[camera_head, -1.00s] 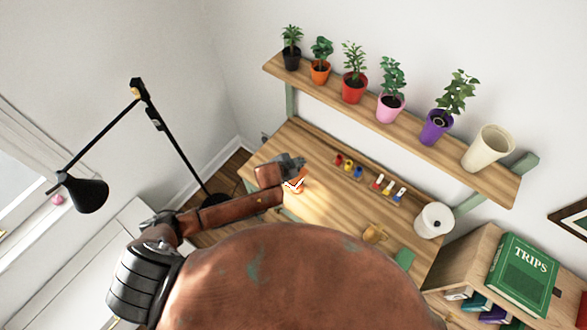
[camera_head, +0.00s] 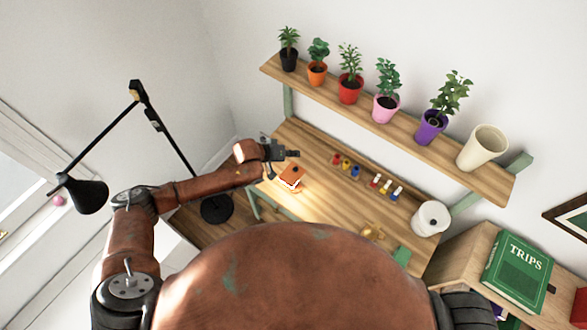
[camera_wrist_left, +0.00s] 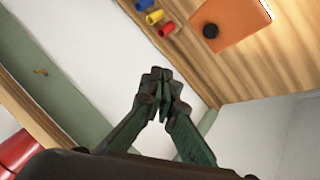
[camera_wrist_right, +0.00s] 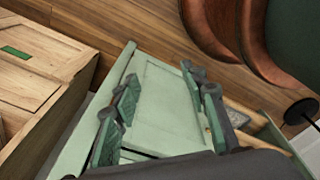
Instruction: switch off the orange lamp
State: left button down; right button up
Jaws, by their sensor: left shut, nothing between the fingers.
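The orange lamp (camera_head: 292,176) is a small orange block with a glowing white face, standing on the left part of the wooden desk. Bright light lies on the desk beside it. In the left wrist view the orange lamp (camera_wrist_left: 232,22) shows a round black knob (camera_wrist_left: 210,31) on its orange side. My left gripper (camera_head: 293,154) is shut and empty, just behind the lamp in the head view and apart from it. Its closed fingertips also show in the left wrist view (camera_wrist_left: 161,84), below and left of the knob. My right gripper (camera_wrist_right: 158,88) is open and empty in front of a pale green panel.
A shelf (camera_head: 400,126) with potted plants runs above the desk. A white canister (camera_head: 431,218) stands at the desk's right end. A black floor lamp (camera_head: 165,130) stands at left.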

pick_arm(q)
jog(key=shift+f+b, duration=0.7)
jog(key=shift+f, duration=0.15)
jog(key=b, duration=0.5)
send_over(294, 169)
notch_tip(294, 169, down, 5)
jog(key=shift+s+f, duration=0.1)
jog(key=shift+f, duration=0.1)
jog(key=shift+f+b, duration=0.45)
jog(key=shift+f, duration=0.4)
pick_arm(e)
notch_tip(294, 169, down, 7)
jog(key=w, duration=0.1)
jog(key=shift+f, duration=0.1)
pick_arm(q)
jog(key=shift+f, duration=0.15)
jog(key=shift+f, duration=0.25)
